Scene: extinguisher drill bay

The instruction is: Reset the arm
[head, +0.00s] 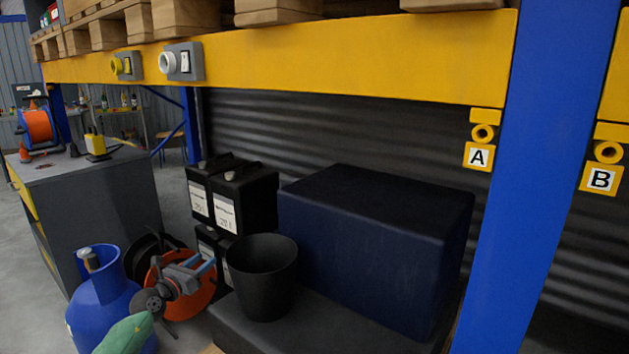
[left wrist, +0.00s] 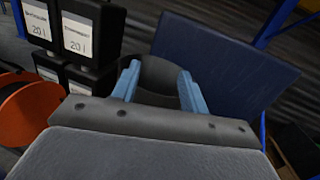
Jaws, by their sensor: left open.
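My left gripper (head: 203,266) is low in the head view, left of a black bucket (head: 262,278). Its two light blue fingers are apart with nothing between them. In the left wrist view the same gripper (left wrist: 158,75) points towards the bucket (left wrist: 160,82), which shows behind and between the fingers. I cannot tell the exact gap to the bucket, but no contact shows. The gripper overlaps an orange cable reel (head: 205,292) in the head view. My right gripper is in neither view.
A dark blue box (head: 375,245) and stacked black canisters (head: 245,200) stand by the bucket under a yellow shelf beam (head: 350,55). A blue post (head: 550,150) rises at right. A blue gas cylinder (head: 100,305) and grey cabinet (head: 95,205) are at left.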

